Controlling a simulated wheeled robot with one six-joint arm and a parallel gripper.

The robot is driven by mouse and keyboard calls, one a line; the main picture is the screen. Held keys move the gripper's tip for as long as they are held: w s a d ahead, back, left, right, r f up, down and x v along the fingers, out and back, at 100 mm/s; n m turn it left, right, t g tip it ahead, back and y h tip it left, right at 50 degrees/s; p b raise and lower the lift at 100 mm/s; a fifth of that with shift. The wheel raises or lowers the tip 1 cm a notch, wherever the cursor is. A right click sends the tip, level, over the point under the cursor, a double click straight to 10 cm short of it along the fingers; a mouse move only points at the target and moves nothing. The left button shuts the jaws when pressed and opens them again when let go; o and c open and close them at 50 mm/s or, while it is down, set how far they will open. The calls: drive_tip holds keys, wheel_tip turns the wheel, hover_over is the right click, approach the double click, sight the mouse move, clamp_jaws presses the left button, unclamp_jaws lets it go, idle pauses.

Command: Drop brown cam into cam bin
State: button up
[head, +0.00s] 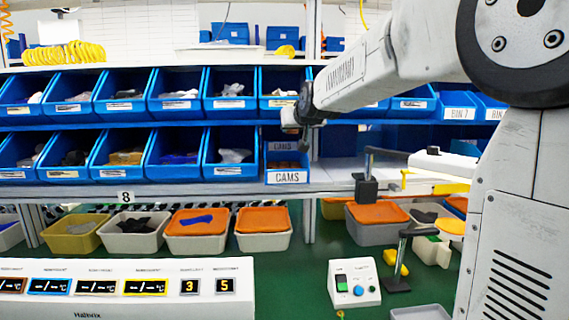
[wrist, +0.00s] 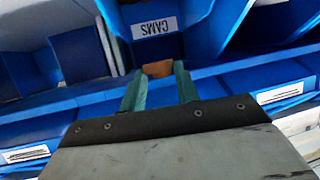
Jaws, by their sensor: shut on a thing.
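My gripper (head: 291,122) is at the end of the arm, in front of the shelf and above the blue cam bin (head: 270,164). The bin has a white CAMS label and brownish contents that are too small to make out. In the wrist view, the teal fingers of my gripper (wrist: 159,82) are shut on the brown cam (wrist: 157,69), which shows between their tips. The cam bin (wrist: 151,48), with its label upside down, lies just beyond the tips in that view.
Rows of blue bins (head: 174,107) with white labels fill the shelf to the left. A control box (head: 353,283) and black stands are at the lower right.

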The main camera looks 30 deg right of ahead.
drive_tip(key=shift+f, duration=2.3)
drive_tip(key=o, duration=1)
drive_tip(key=v, duration=0.8)
drive_tip(key=shift+f, duration=0.1)
